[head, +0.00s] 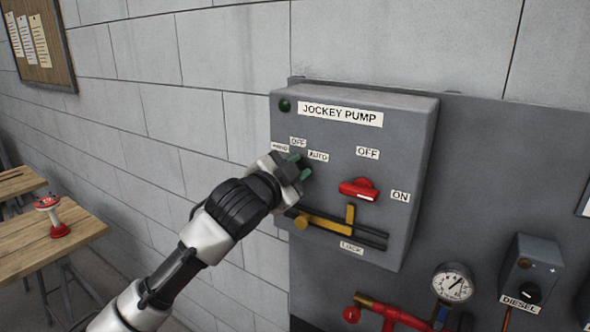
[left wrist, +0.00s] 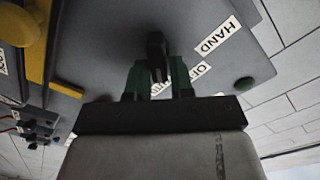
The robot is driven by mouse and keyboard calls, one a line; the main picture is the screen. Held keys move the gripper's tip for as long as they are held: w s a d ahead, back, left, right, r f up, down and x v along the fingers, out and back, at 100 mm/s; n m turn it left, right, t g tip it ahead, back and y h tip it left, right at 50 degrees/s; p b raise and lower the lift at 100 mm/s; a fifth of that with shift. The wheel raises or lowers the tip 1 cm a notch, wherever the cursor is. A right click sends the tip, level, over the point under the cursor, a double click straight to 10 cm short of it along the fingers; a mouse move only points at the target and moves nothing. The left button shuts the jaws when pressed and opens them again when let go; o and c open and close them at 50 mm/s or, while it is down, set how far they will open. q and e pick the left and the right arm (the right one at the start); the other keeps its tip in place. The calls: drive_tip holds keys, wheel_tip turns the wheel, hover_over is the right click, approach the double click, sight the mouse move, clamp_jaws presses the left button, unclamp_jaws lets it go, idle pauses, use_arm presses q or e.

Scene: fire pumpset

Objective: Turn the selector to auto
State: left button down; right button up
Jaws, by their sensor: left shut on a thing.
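The grey jockey pump box (head: 410,120) hangs on the panel, with HAND, OFF and AUTO labels at its left; the AUTO label (head: 318,156) is at the right of the three. My left gripper (head: 297,165) is at these labels and hides the selector in the head view. In the left wrist view the black selector knob (left wrist: 156,46) sits between the green fingertips (left wrist: 158,78), which are shut on it. The HAND label (left wrist: 217,35) is to its right there, and another label is partly hidden behind the fingers. I cannot tell the selector's exact setting. My right gripper is not in view.
A red handle (head: 359,189) with OFF and ON labels is right of my gripper. A yellow lock slider (head: 330,222) runs below it. A gauge (head: 453,283) and a diesel box (head: 530,272) are at lower right. A wooden table (head: 30,245) stands at left.

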use_arm(q)
drive_tip(key=c, duration=1.1)
unclamp_jaws()
drive_tip(key=b+v, duration=0.5)
drive_tip(key=v, duration=0.6)
drive_tip(key=shift+w, duration=0.1)
